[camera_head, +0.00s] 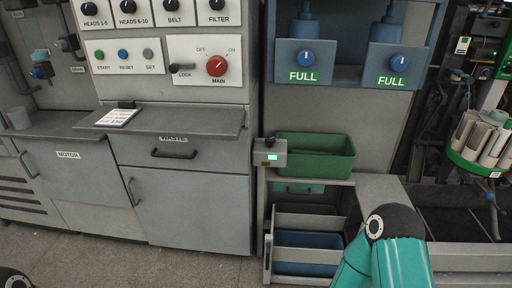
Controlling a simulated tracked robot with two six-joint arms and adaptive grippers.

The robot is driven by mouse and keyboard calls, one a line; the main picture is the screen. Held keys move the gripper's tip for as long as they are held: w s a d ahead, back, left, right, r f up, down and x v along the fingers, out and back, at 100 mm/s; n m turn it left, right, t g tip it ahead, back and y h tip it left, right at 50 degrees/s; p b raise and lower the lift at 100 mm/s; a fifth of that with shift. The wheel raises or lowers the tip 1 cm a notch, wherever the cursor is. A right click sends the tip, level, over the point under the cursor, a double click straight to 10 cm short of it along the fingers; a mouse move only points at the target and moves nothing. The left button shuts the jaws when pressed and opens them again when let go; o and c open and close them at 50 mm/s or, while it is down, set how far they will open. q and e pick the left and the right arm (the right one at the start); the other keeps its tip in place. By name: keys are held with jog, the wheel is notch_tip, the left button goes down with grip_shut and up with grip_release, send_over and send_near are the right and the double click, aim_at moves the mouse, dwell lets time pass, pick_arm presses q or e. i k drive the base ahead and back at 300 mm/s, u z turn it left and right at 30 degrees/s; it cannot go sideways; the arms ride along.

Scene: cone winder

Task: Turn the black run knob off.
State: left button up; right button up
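No knob in view carries a label that reads "run". A row of black knobs runs along the top of the grey panel: the heads 1-5 knob (90,8), the heads 6-10 knob (128,6), the belt knob (173,4) and the filter knob (217,4). A small grey box (270,156) with a lit green display and a dark knob (270,142) on top sits beside the green bin. Neither of my grippers shows; only a teal and black part of my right arm is at lower right, and a dark piece at the bottom left corner.
Below the knobs are a red main switch (216,66), a lock lever (183,67) and start, reset and set buttons. A grey shelf (205,122) juts out with a paper on it. A green bin (315,160) stands at centre right. Clear floor lies at lower left.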

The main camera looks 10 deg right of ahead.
aim_at(270, 141)
jog(key=z, duration=0.2)
jog(key=i, duration=0.9)
jog(key=u, duration=0.1)
